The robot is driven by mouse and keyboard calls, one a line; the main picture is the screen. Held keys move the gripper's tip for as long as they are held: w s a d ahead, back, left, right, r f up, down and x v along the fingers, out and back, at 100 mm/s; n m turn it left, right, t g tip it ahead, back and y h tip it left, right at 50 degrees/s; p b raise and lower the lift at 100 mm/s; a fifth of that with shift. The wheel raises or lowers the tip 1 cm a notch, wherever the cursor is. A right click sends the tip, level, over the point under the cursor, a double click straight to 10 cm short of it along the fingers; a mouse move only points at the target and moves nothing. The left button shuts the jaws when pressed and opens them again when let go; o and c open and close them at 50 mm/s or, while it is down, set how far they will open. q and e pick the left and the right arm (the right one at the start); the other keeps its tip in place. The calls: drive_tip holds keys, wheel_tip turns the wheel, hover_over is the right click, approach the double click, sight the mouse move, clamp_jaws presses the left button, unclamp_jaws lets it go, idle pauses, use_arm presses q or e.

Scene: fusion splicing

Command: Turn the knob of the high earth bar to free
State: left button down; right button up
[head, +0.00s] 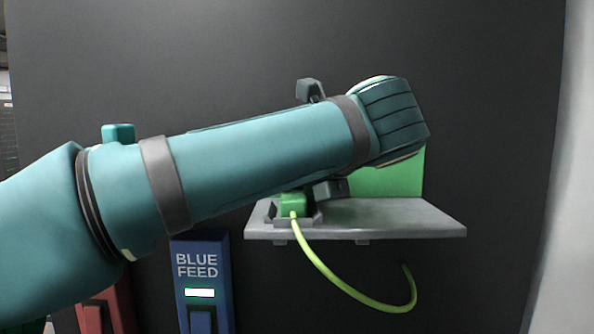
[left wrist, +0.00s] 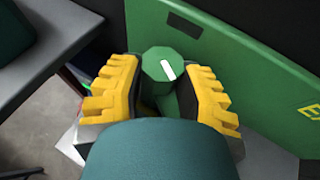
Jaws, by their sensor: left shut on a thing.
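The green octagonal knob (left wrist: 158,64) with a white pointer line shows in the left wrist view, in front of a green panel (left wrist: 240,70). The white line slants from upper left to lower right in that view. My left gripper (left wrist: 163,88) has its yellow ridged fingers on both sides of the knob and is shut on it. In the head view, the green panel (head: 408,180) stands on a grey shelf (head: 440,228). My left arm hides the knob and most of the gripper there. My right gripper is in neither view.
A green plug (head: 293,204) with a yellow-green cable (head: 340,288) sits at the shelf's left front; the cable hangs below. A blue box marked BLUE FEED (head: 199,258) and a red box (head: 105,312) stand lower left. The dark wall right of the shelf is clear.

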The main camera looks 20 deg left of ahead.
use_arm(q)
drive_tip(key=shift+f, duration=0.25)
idle(0.4)
drive_tip(key=c, duration=0.6)
unclamp_jaws()
drive_tip(key=shift+o, duration=0.2)
drive_tip(key=shift+r, duration=0.1)
drive_tip(key=v, duration=1.2)
drive_tip(key=shift+w+r, duration=0.1)
drive_tip(key=shift+w, duration=0.05)
